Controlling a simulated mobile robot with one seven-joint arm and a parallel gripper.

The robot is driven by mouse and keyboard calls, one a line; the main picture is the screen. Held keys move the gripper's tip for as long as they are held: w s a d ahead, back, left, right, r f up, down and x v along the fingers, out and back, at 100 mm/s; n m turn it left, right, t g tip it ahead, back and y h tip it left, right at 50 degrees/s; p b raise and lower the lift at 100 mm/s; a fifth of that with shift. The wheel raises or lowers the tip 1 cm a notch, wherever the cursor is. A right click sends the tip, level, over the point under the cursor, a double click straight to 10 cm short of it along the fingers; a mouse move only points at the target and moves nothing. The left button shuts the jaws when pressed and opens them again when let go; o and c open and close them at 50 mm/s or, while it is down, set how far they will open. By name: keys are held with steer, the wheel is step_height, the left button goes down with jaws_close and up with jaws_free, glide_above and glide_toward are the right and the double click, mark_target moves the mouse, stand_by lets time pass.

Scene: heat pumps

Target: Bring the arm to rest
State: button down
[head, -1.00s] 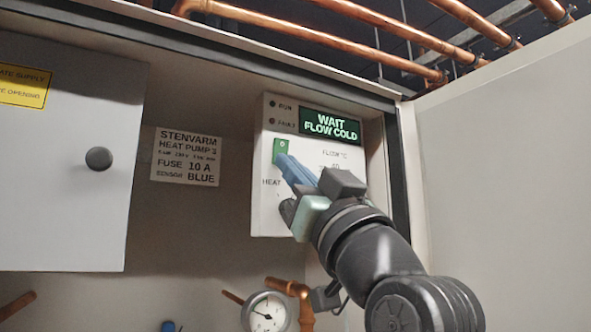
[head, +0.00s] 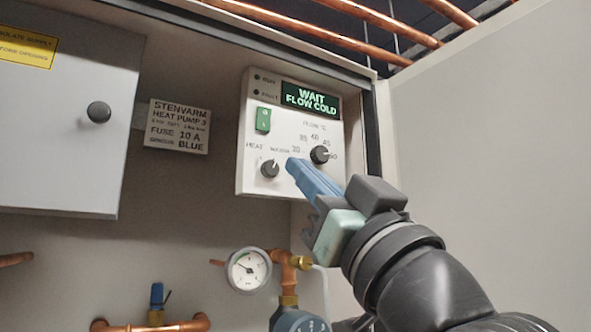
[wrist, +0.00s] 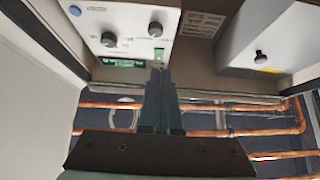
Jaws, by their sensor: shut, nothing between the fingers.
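My gripper (head: 294,165) has blue fingers, closed together and empty. In the head view its tips overlap the lower part of the white control panel (head: 248,183), in front of the dial markings. I cannot tell the exact gap, but no contact shows. The panel's display reads "WAIT FLOW COLD" (head: 311,98). A green rocker switch (head: 263,120) and two black knobs, the left one (head: 270,169) and the flow knob (head: 320,155), are visible. In the wrist view my gripper (wrist: 158,72) points toward the panel (wrist: 135,18), which appears upside down there.
A grey door with a round black knob (head: 99,112) is at the left. A cabinet side wall (head: 480,130) stands at the right. Copper pipes (head: 350,25) run overhead. A pressure gauge (head: 248,269) and a blue-handled valve (head: 157,296) sit below.

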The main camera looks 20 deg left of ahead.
steer(key=s+d+f+m+t+h, duration=0.4)
steer(key=d+f+m+t+h, duration=0.1)
steer(key=h, duration=0.5)
steer(key=s+d+f+m+t+h, duration=0.5)
steer(key=d+h, duration=0.3)
steer(key=h, duration=0.2)
steer(key=shift+s+d+t, duration=0.2)
steer(key=shift+t, duration=0.6)
